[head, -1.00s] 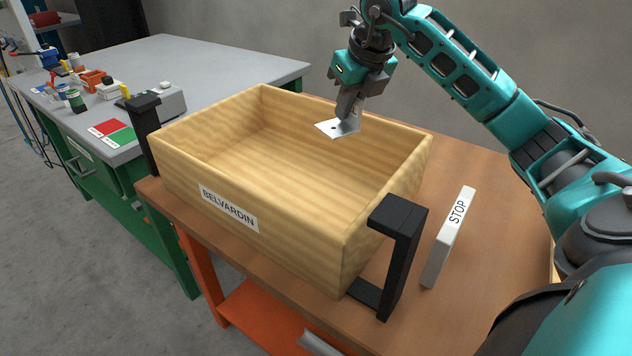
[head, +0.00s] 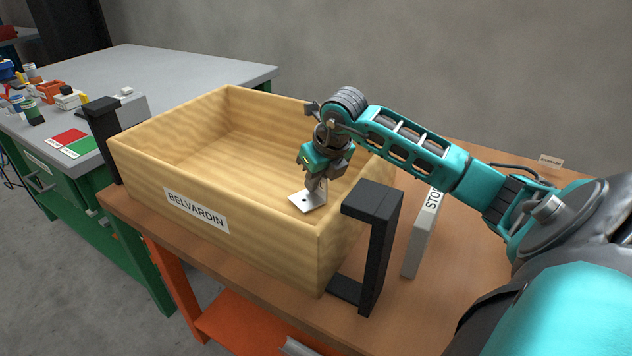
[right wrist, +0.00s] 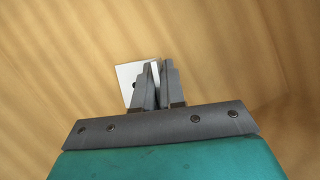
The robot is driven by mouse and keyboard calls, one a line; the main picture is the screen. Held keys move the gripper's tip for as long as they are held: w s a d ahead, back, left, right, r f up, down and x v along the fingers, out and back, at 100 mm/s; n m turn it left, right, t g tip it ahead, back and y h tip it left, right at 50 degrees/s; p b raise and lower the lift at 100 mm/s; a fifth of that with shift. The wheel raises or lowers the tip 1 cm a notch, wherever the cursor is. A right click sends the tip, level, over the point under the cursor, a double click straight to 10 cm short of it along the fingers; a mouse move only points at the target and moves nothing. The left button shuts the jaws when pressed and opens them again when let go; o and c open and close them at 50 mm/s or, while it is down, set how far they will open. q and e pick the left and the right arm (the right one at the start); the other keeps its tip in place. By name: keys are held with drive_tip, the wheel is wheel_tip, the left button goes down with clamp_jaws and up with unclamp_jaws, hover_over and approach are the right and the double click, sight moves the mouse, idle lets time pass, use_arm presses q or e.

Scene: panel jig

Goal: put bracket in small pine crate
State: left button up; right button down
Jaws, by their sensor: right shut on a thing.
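The small pine crate (head: 145,185) is a light wooden open box labelled BELVARDIN, standing on the brown bench. The bracket (head: 303,201) is a pale metal plate with a dark hole. My right gripper (head: 318,186) is shut on the bracket and holds it over the crate's opening, close to the front right corner. In the right wrist view the bracket (right wrist: 129,76) shows at the left of the closed fingers (right wrist: 158,84), with the crate's wood behind. Whether the bracket is below the rim is hard to tell. My left gripper is not in view.
Black upright handles stand at the crate's right (head: 372,215) and left (head: 104,140) ends. A white STOP block (head: 418,248) stands on the brown bench (head: 440,300) to the right. A grey-topped green bench (head: 180,75) with small items is at the left.

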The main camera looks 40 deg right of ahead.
drive_tip(key=shift+f, duration=0.1)
drive_tip(key=shift+f, duration=0.15)
drive_tip(key=c, duration=1.2)
unclamp_jaws()
drive_tip(key=shift+r, duration=0.45)
drive_tip(key=p+v, duration=0.1)
drive_tip(key=v, duration=1)
drive_tip(key=shift+s+r+p, duration=0.15)
drive_tip(key=shift+s+p, duration=0.1)
drive_tip(key=shift+p, duration=0.1)
drive_tip(key=shift+r, duration=0.1)
